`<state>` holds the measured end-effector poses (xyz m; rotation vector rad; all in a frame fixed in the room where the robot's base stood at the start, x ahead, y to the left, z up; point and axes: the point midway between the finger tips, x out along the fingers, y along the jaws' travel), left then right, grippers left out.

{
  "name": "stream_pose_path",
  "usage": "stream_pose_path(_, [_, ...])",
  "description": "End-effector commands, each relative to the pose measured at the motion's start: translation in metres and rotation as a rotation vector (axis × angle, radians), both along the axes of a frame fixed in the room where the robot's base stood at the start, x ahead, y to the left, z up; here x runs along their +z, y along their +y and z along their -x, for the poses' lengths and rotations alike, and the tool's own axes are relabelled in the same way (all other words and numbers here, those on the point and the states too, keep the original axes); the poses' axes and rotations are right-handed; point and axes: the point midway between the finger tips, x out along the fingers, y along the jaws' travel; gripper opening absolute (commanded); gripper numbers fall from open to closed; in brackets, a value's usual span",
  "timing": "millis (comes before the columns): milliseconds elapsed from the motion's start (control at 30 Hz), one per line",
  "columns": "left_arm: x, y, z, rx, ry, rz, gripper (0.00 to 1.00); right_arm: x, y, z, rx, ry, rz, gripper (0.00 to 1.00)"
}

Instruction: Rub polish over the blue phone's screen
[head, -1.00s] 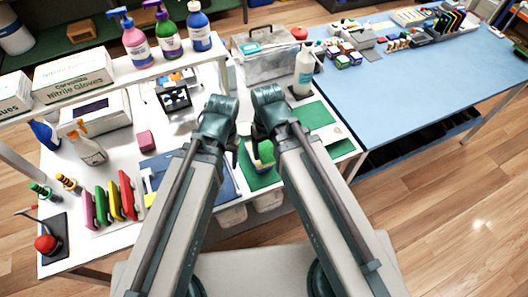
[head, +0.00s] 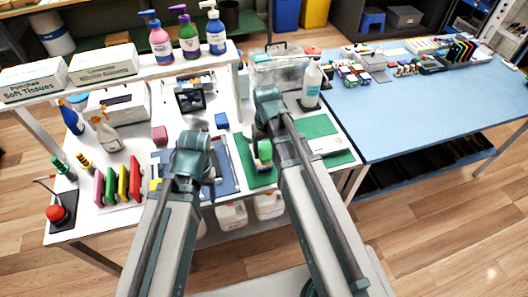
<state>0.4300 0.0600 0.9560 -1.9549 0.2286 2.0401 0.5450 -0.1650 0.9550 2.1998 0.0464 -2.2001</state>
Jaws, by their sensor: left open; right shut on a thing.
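My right gripper (head: 258,160) is shut on a small green-and-yellow thing (head: 265,150), held over or on the green mat (head: 257,178); the arm covers part of it. My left gripper (head: 208,193) is open over the blue mat (head: 226,180), mostly hidden behind its own wrist. I cannot make out the blue phone for certain; the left arm covers much of the blue mat. A small blue block (head: 221,120) lies on the white table behind that mat.
A rack with several coloured slabs (head: 118,185) and a red button (head: 57,213) stand at the left. A blue table (head: 430,110) adjoins at the right.

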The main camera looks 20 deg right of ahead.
Motion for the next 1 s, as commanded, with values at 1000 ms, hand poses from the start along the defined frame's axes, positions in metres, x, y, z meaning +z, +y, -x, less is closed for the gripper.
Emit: stream_pose_path(1000, [-0.072, 0.000, 0.000, 0.000, 0.000, 0.000, 0.62, -0.072, 0.000, -0.011, 0.001, 0.000, 0.000, 0.27])
